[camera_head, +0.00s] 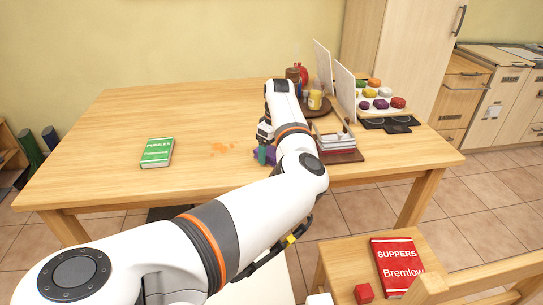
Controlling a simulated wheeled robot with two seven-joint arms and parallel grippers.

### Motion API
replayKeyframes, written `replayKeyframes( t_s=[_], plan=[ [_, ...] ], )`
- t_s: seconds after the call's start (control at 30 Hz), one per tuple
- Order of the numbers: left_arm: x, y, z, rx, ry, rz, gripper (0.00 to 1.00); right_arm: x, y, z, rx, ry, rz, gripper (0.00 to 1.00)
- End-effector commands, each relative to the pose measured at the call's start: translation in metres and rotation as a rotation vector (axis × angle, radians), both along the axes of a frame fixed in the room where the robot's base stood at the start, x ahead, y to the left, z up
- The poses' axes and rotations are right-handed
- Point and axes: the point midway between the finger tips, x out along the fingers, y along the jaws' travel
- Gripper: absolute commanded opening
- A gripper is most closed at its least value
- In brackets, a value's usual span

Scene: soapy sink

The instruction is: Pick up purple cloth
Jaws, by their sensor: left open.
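My left gripper (264,139) is open and reaches down just at the cloth. Its fingers are small and partly hidden behind my arm, so I cannot tell whether they touch the cloth. My right gripper is not in view.
A red book (396,262) lies on a lower wooden surface in front.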

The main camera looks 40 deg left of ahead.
Motion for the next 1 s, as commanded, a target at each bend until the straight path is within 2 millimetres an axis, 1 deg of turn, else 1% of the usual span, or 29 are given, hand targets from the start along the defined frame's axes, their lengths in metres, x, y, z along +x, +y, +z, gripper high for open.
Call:
replayKeyframes(
  t_s=[0.03,0.07,0.3,0.53,0.63,0.7,0.8,1.0],
  plan=[
    [0.0,0.0,0.0,0.0,0.0,0.0,0.77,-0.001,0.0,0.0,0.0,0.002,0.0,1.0],
    [0.0,0.0,0.0,0.0,0.0,0.0,0.72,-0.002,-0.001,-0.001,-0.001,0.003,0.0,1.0],
    [0.0,0.0,0.0,0.0,0.0,0.0,0.33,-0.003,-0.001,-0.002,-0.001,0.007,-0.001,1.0],
    [0.0,0.0,0.001,0.0,-0.001,0.0,0.32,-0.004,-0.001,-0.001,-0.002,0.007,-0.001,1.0],
    [0.0,0.001,0.009,0.001,-0.002,0.001,0.32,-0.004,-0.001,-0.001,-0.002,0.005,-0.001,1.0],
    [0.001,0.001,0.019,0.002,-0.002,0.001,0.32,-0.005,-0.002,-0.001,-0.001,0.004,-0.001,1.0],
    [0.001,0.001,0.039,0.002,-0.002,0.001,0.32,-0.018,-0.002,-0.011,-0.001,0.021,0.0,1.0],
    [0.001,0.001,0.079,0.002,-0.002,0.0,0.32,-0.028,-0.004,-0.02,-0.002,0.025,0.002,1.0]
  ],
)
